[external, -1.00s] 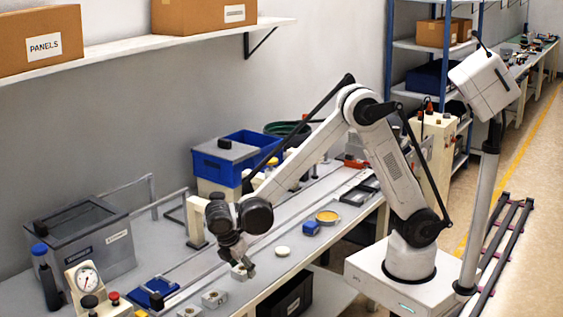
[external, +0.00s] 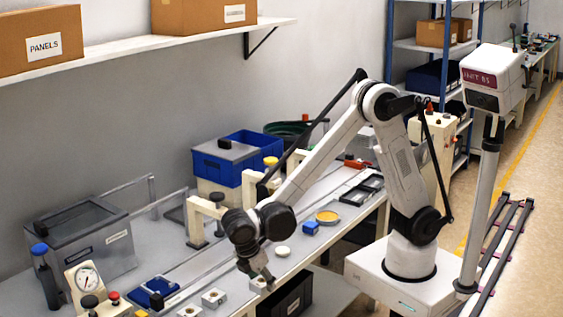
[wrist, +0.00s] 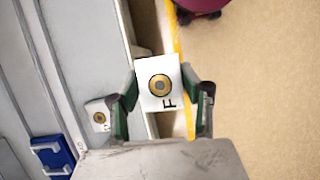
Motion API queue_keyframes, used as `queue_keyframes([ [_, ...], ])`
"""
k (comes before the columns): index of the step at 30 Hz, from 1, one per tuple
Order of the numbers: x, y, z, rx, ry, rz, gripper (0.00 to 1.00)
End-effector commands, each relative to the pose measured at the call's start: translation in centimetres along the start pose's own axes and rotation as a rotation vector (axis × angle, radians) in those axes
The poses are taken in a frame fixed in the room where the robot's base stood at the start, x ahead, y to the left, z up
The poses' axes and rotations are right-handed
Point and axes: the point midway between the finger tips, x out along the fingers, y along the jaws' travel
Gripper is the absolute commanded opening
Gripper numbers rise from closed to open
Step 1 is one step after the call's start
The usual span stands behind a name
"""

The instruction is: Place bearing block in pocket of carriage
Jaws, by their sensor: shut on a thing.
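My gripper (wrist: 163,100) is shut on a white bearing block (wrist: 158,82) with a brass ring around a grey centre and a letter F on its face. The block sits between the green-padded fingers, over the front edge of the bench in the wrist view. In the external view my gripper (external: 262,277) points down near that edge, with the block partly hidden at its tips. A blue part (external: 152,291), perhaps the carriage, lies on the bench to the left. A blue part with white marks (wrist: 52,155) shows at the lower left of the wrist view; its pocket is not clear.
Similar white blocks (external: 213,298) stand on the bench left of my gripper; one (wrist: 98,115) shows in the wrist view. A dial gauge (external: 86,280), a grey bin (external: 85,238) and a cream arch (external: 206,218) stand farther left and back. A round pale disc (external: 283,252) lies close behind.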

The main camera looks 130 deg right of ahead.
Motion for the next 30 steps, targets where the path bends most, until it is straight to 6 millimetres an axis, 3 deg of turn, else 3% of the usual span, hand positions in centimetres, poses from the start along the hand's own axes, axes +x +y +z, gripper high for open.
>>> queue_keyframes([
  [6, 3.0, -6.5, -6.9, 0.077, 0.006, -0.034, 0.05],
  [10, 4.9, -10.2, -9.9, 0.125, 0.002, -0.054, 0.05],
  [15, 6.7, -13.6, -12.1, 0.17, -0.006, -0.073, 0.05],
  [21, 7.5, -15.0, -12.9, 0.191, -0.01, -0.08, 0.05],
  [30, 7.1, -15.0, -13.1, 0.208, -0.01, -0.088, 0.05],
])
